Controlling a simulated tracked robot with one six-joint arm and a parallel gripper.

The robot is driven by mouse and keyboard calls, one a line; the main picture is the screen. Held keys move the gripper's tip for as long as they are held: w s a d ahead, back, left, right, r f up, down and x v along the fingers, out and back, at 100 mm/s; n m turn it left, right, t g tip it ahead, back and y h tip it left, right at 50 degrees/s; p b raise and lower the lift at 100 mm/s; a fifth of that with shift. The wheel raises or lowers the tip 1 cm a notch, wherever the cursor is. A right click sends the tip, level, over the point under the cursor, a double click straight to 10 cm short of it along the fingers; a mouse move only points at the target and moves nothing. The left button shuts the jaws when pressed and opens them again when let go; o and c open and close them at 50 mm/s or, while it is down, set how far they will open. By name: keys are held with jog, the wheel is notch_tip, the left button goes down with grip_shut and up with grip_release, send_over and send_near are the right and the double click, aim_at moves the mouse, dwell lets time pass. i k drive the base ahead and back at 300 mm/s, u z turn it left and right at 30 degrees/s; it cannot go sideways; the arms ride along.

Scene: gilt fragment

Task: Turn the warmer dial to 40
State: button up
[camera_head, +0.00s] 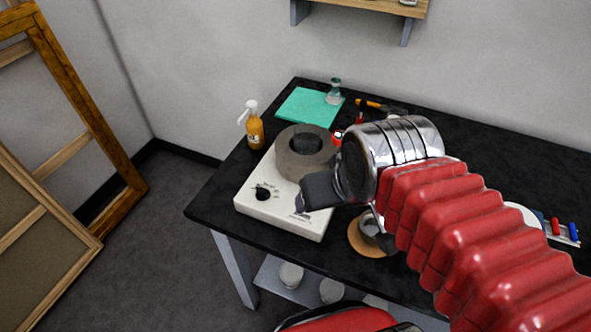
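The warmer (250,209) is a white box with a thick grey ring-shaped heater (293,167) on top, standing near the left front of the black table. Its black dial (263,194) sits at the left of the front panel, with small markings around it too small to read. My gripper (307,196) reaches in from the right, its dark finger over the right part of the panel. It is to the right of the dial and appears apart from it. Only one finger shows clearly, so the opening between the fingers is hidden. The arm hides the area behind it.
An amber pump bottle (255,130) stands left of the heater. A teal mat (301,107) and a glass flask (334,94) lie behind. A round cork-coloured mat (362,238) is right of the warmer, below my gripper. Wooden frames (75,100) lean at left.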

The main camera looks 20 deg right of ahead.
aim_at(261, 195)
jog(key=k, duration=1.3)
jog(key=u, duration=0.3)
jog(key=i, duration=1)
jog(key=u, duration=0.6)
jog(key=i, duration=0.55)
jog(key=u, duration=0.2)
